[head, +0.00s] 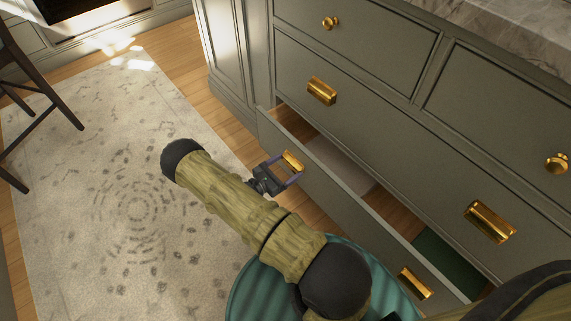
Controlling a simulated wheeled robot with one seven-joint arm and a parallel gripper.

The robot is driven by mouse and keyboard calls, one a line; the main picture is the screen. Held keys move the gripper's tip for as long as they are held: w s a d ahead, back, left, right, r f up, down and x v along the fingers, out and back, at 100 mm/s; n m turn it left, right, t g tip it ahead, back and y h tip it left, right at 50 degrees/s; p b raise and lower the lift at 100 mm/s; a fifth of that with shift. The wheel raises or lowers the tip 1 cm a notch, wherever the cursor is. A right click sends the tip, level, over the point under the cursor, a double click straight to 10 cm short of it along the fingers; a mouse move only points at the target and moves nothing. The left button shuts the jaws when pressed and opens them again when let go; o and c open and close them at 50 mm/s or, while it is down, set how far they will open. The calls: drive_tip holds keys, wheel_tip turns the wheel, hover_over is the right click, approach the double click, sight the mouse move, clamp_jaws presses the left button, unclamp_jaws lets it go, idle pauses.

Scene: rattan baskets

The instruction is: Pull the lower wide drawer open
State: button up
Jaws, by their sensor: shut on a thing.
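The lower wide drawer (345,208) of the grey-green cabinet is partly open, and a strip of its inside shows behind its front panel. It has two brass cup handles. My gripper (292,174) is at the left brass handle (293,160), with its fingers closed on it. The right brass handle (414,284) is free, near the lower right of the view. A pale flat thing (336,164) and a dark green thing (445,262) lie inside the drawer. My arm hides part of the floor in front of the drawer.
Above, a closed wide drawer (385,135) has brass cup handles, and smaller drawers with round knobs sit higher under a marble top (500,28). A patterned rug (110,190) covers the floor at left. A dark chair (40,120) stands at the far left.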

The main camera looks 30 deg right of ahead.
drive_tip(key=o, duration=1.3)
drive_tip(key=s+a+p, duration=0.3)
drive_tip(key=a+p, duration=0.1)
drive_tip(key=a, duration=1.3)
drive_tip(key=shift+s, duration=0.1)
